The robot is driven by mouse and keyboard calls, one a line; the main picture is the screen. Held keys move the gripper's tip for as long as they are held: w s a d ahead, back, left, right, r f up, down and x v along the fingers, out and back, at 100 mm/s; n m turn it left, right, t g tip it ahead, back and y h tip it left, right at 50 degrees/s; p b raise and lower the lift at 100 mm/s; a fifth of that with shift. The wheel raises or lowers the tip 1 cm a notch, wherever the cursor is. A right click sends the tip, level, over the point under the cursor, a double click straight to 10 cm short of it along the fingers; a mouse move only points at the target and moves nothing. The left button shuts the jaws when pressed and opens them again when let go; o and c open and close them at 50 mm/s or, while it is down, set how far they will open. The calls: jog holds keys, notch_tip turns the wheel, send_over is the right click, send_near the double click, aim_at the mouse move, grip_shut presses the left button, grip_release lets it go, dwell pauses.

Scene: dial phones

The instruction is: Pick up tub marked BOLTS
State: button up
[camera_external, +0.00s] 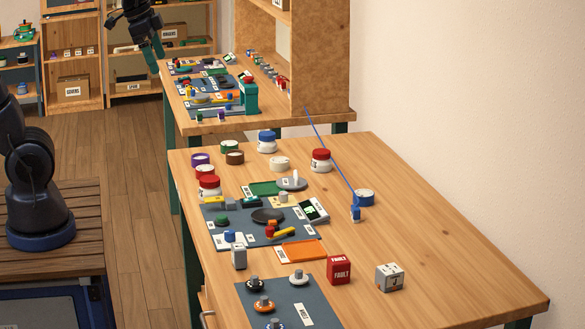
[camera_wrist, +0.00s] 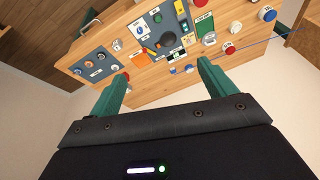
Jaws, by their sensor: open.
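Several lidded tubs stand on the near table, and I cannot read the word BOLTS on any of them. They include a blue-lidded white tub (camera_external: 267,142), a red-lidded white tub (camera_external: 320,161), another red-lidded tub (camera_external: 208,187) and a blue-topped tub (camera_external: 364,198). The wrist view also shows a blue-lidded tub (camera_wrist: 267,13) and a red-lidded tub (camera_wrist: 228,48). My gripper (camera_external: 156,56) hangs high at the upper left, well apart from these tubs. In the wrist view its two teal fingers (camera_wrist: 164,70) are spread, with nothing held between them.
A red FAULT box (camera_external: 339,270) and a pale block (camera_external: 389,277) stand at the near table's front. An orange plate (camera_external: 302,251) and grey mats with small parts crowd its left. A blue cable (camera_external: 330,155) slants towards the wooden shelf (camera_external: 320,55). The right side is clear.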

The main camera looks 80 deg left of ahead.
jog(key=w+a+m+g, duration=0.1)
jog(key=w+a+m, duration=0.15)
jog(key=w, duration=0.65)
jog(key=w+a+m, duration=0.2)
jog(key=w+a, duration=0.1)
jog(key=w, duration=0.5)
jog(key=m+g, duration=0.3)
jog(key=m, duration=0.8)
send_over(321, 151)
notch_tip(321, 151, down, 32)
jog(key=shift+s+d+f, duration=0.1)
jog(key=shift+f, duration=0.45)
notch_tip(321, 151, down, 4)
jog(key=shift+f, duration=0.1)
jog(key=shift+a+f, duration=0.15)
jog(key=shift+f, duration=1.35)
jog(key=shift+a+f, duration=0.1)
jog(key=shift+f, duration=1.4)
jog(key=c, duration=1.1)
